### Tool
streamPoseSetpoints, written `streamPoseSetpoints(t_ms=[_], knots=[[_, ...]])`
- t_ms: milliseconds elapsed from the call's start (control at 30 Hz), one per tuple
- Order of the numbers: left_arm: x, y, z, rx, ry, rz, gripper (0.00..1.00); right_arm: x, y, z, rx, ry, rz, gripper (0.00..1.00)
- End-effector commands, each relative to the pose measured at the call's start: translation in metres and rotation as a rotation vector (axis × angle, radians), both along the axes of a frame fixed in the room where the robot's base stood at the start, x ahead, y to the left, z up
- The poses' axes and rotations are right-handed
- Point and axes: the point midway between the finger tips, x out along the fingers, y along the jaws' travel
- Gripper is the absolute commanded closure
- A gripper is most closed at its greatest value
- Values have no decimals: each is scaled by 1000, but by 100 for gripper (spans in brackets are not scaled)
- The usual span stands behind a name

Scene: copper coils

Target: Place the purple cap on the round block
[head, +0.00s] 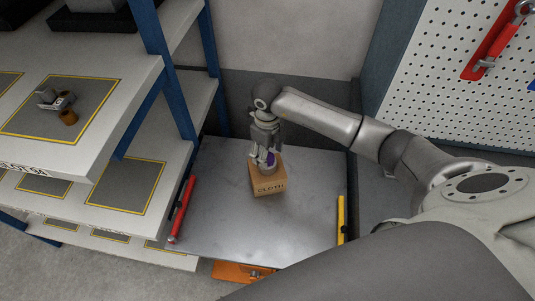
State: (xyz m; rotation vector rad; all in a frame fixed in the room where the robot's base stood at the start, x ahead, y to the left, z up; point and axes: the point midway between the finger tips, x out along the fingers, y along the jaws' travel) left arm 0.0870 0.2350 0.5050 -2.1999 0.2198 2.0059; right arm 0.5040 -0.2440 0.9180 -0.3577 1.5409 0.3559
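I cannot make out the round block; the gripper hides much of the box top. My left gripper is out of view.
The box stands on a grey metal table (215,215). A red bar (182,208) lies along its left edge and a yellow one (341,218) along its right. Shelves (125,85) with blue posts stand at left, holding a copper-coloured piece (68,117). A pegboard (440,60) is at right.

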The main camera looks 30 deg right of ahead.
Motion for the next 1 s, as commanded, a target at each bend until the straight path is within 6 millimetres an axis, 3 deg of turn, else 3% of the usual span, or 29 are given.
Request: streamPoseSetpoints(t_ms=[300,500,700,1000], knots=[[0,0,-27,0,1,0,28,1,0,66,-1,-6,0,42],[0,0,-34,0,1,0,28,1,0,97,0,-3,0,42],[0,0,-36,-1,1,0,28,0,0,106,-1,0,-1,42],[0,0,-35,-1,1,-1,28,-1,4,105,14,1,4,42]])
